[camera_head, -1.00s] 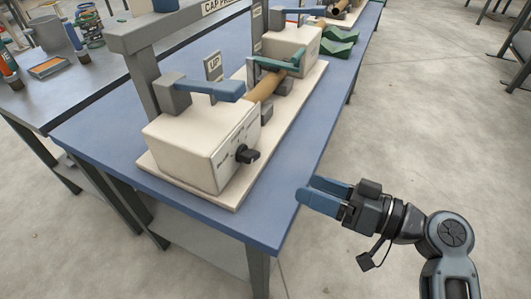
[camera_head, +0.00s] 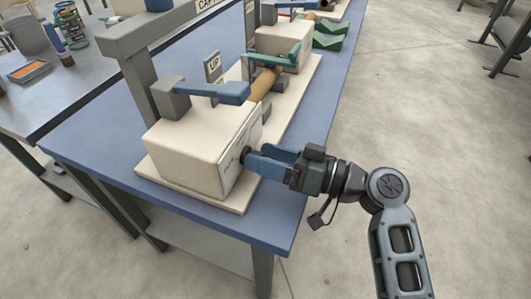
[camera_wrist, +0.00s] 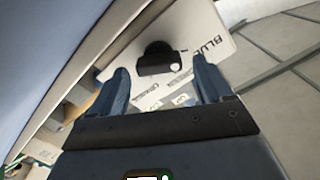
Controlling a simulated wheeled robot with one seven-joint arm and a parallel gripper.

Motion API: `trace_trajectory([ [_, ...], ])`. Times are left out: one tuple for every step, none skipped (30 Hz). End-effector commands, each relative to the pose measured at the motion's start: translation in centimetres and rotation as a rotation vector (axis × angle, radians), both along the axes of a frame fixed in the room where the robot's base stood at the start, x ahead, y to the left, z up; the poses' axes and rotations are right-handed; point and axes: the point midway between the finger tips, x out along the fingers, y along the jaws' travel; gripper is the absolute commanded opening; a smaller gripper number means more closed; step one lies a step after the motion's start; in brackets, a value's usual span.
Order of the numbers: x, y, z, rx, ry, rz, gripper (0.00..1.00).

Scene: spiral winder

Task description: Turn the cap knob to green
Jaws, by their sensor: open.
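The black cap knob (camera_wrist: 157,62) sits on the white front panel (camera_wrist: 205,35) of a cream box (camera_head: 190,150). In the wrist view it lies between and just beyond the two blue fingertips of my gripper (camera_wrist: 160,80). A white dot shows on its right end. Printed words stand around it; BLUE is on the right and GREEN lies below, with smaller blurred print. In the head view my gripper (camera_head: 265,161) is open at the panel, and its fingers cover most of the knob. I cannot tell whether a finger touches the knob.
A blue lever (camera_head: 215,92) sits above the box on a grey block. A brown tube (camera_head: 264,83), a teal lever (camera_head: 272,60) and a second cream box (camera_head: 285,45) stand behind on the blue table (camera_head: 100,125). Open floor lies to the right.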

Motion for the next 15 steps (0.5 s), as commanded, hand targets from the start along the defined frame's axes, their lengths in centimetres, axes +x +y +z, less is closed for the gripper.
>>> trace_trajectory([
  [0.08, 0.33, 0.02, 0.000, 0.000, 0.001, 0.79],
  [0.12, 0.45, 0.00, 0.000, 0.000, 0.001, 0.79],
  [0.14, 0.55, -0.01, 0.000, 0.000, 0.001, 0.79],
  [0.16, 0.59, -0.03, 0.000, 0.000, 0.001, 0.79],
  [0.17, 0.61, -0.04, -0.001, 0.000, 0.001, 0.79],
  [0.18, 0.62, -0.06, -0.001, 0.000, 0.001, 0.79],
  [0.18, 0.62, -0.06, -0.001, 0.000, 0.001, 0.79],
  [0.17, 0.61, -0.06, -0.001, 0.000, 0.001, 0.79],
  [0.17, 0.60, -0.06, -0.001, 0.000, 0.001, 0.79],
  [0.18, 0.60, -0.05, -0.001, 0.000, 0.001, 0.79],
  [0.18, 0.60, -0.05, -0.001, 0.000, 0.001, 0.78],
  [0.18, 0.58, -0.05, 0.000, 0.000, 0.000, 0.74],
  [0.17, 0.59, -0.05, 0.000, 0.000, 0.000, 0.71],
  [0.18, 0.57, -0.05, 0.000, 0.000, 0.000, 0.68],
  [0.17, 0.58, -0.05, 0.000, 0.000, 0.000, 0.64],
])
